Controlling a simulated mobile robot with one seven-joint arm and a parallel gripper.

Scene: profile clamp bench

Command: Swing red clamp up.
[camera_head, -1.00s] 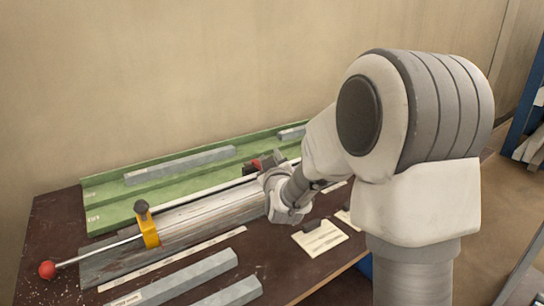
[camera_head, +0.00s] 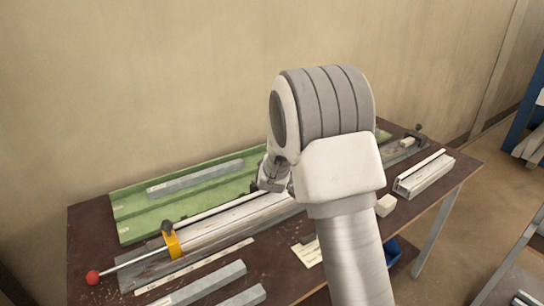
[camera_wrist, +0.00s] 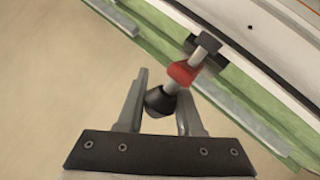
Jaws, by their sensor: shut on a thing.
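The red clamp (camera_wrist: 183,73) shows in the wrist view as a red collar on a short light rod, with a black pad at its far end and a black knob (camera_wrist: 160,102) at its near end. My gripper (camera_wrist: 163,84) has its two fingers around the knob and is shut on it. The clamp is hidden in the head view, where my wrist and arm cover that part of the bench. The silver profile (camera_head: 235,220) lies along the bench, running behind my arm.
A yellow clamp (camera_head: 171,242) with a black knob holds the profile's left part. A rod with a red ball (camera_head: 93,278) sticks out left. A green rail (camera_head: 135,220) lies behind, near the wall. Loose grey bars (camera_head: 208,284) and a white block (camera_head: 386,205) lie in front.

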